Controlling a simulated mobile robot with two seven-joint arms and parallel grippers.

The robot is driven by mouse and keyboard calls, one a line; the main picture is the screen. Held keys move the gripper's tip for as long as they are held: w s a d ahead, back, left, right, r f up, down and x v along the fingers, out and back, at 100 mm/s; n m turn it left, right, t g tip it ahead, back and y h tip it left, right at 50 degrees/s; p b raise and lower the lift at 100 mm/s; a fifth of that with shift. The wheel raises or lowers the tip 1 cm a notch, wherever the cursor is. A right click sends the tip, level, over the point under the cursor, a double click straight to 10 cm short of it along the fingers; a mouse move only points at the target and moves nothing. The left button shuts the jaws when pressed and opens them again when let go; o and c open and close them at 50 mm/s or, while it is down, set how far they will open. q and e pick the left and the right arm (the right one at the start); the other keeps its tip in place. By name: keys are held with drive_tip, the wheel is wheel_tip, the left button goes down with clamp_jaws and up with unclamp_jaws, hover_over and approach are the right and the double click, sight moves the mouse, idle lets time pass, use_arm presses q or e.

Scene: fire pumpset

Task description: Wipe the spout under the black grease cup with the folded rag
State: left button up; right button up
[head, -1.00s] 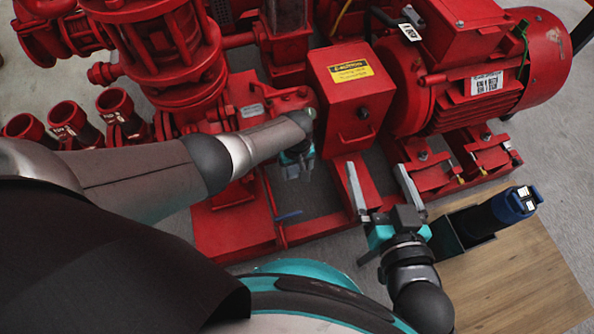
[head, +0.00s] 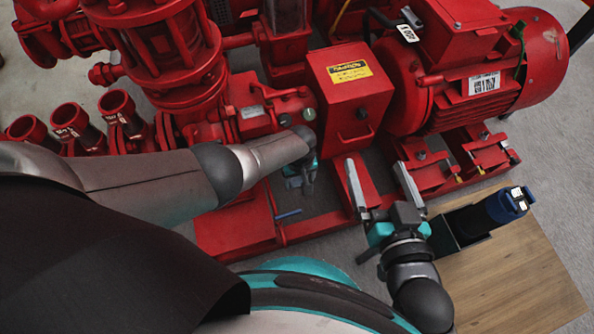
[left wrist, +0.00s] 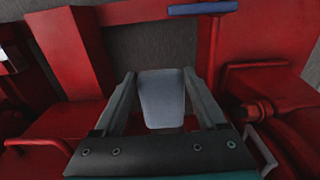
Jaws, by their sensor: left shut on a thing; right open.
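My left gripper (head: 301,186) hangs low in front of the red pump, above the gap beside the base frame. In the left wrist view its fingers are shut on a grey-blue folded rag (left wrist: 162,97). The rag is apart from the red parts around it. A small dark round cup (head: 285,119), seemingly the black grease cup, sits on the red housing above my left wrist. A pale green round cap (head: 309,114) is to its right. I cannot make out a spout beneath either one. My right gripper (head: 377,168) is open and empty, with fingers wide apart.
A red box with a yellow caution label (head: 350,72) stands right of the cups, and a red motor (head: 490,85) beyond it. A blue bar (head: 288,214) lies at the base frame. A wooden table (head: 510,275) bears a dark holder with a blue-ended black cylinder (head: 500,208).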

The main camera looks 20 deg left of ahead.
use_arm(q)
drive_tip(key=shift+s+d+p, duration=0.55)
drive_tip(key=shift+s+d, duration=0.05)
drive_tip(key=shift+s, duration=0.3)
drive_tip(key=shift+s+d+p, duration=0.5)
drive_tip(key=shift+s+d, duration=0.1)
drive_tip(key=shift+s, duration=0.3)
